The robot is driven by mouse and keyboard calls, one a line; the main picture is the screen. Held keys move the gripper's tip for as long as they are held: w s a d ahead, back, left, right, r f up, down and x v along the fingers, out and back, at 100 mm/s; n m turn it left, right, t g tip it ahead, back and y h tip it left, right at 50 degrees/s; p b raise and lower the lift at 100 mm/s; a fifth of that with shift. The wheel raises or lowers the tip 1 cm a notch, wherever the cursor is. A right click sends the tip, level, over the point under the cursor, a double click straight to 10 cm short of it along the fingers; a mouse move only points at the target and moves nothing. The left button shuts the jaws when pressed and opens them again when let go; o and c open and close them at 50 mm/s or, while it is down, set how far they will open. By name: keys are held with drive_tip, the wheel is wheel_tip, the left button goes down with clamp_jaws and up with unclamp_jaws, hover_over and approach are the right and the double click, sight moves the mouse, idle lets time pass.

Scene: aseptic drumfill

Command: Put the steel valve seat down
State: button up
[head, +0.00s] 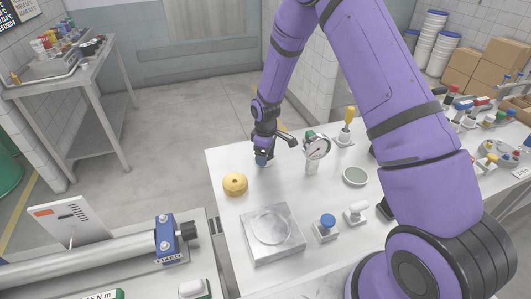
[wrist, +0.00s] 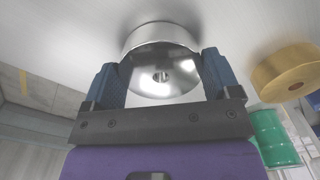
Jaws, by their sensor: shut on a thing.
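The steel valve seat (wrist: 160,45) is a shiny round disc with a small hole in its middle. In the wrist view it sits between the two blue fingers of my gripper (wrist: 162,82), which is shut on it. In the head view my gripper (head: 263,160) is low over the back left part of the white table (head: 225,210). The seat is mostly hidden by the fingers there. It is close to the white tabletop, but I cannot tell whether it touches.
A yellow ring (head: 235,184) lies just left and in front of my gripper, also in the wrist view (wrist: 283,74). A dial gauge (head: 316,149) stands to the right.

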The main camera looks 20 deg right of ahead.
drive_tip(key=shift+f, duration=0.1)
drive_tip(key=o, duration=1.2)
drive_tip(key=shift+o, duration=0.2)
